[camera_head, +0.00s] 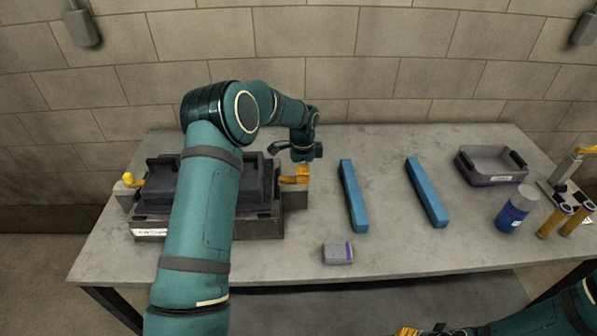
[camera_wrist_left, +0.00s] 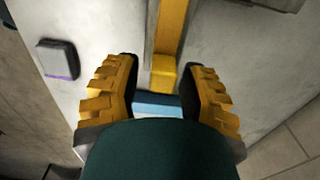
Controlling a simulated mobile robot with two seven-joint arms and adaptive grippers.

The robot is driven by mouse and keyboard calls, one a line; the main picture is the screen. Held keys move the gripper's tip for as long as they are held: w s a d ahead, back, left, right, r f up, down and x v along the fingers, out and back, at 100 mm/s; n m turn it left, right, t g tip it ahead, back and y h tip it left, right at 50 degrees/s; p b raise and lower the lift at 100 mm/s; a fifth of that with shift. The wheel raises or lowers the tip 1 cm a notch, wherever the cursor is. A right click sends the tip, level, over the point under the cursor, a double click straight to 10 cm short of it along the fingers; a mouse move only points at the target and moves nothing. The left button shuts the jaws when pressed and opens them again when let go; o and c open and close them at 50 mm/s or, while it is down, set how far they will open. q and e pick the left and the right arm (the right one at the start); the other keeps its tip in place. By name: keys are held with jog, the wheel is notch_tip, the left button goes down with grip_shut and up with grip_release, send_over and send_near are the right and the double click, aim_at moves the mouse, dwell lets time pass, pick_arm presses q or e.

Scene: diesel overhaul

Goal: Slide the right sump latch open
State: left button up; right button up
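The dark sump (camera_head: 262,225) sits on the left of the table, partly hidden behind my left arm. A yellow latch (camera_head: 132,180) shows at its left end. At its right end, yellow parts of my left gripper (camera_head: 295,175) and the right latch overlap, and the head view does not separate them well. In the left wrist view, my left gripper (camera_wrist_left: 160,68) is open, with its ribbed yellow fingers on either side of a yellow bar (camera_wrist_left: 171,35), which appears to be the right latch. Narrow gaps show beside the bar. My right gripper (camera_head: 406,331) is cut off at the bottom edge.
Two blue bars (camera_head: 353,195) (camera_head: 426,192) lie right of the sump. A small grey box (camera_head: 337,253) is near the front edge. A grey tray (camera_head: 492,166), a blue bottle (camera_head: 516,209) and yellow cylinders (camera_head: 553,221) stand at the right.

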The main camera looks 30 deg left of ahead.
pick_arm(q)
jog(key=shift+o, duration=0.2)
jog(key=shift+w, duration=0.1)
jog(key=shift+a+r, duration=0.1)
jog(key=shift+r, duration=0.05)
notch_tip(320, 180, up, 12)
dwell(0.4)
dwell(0.5)
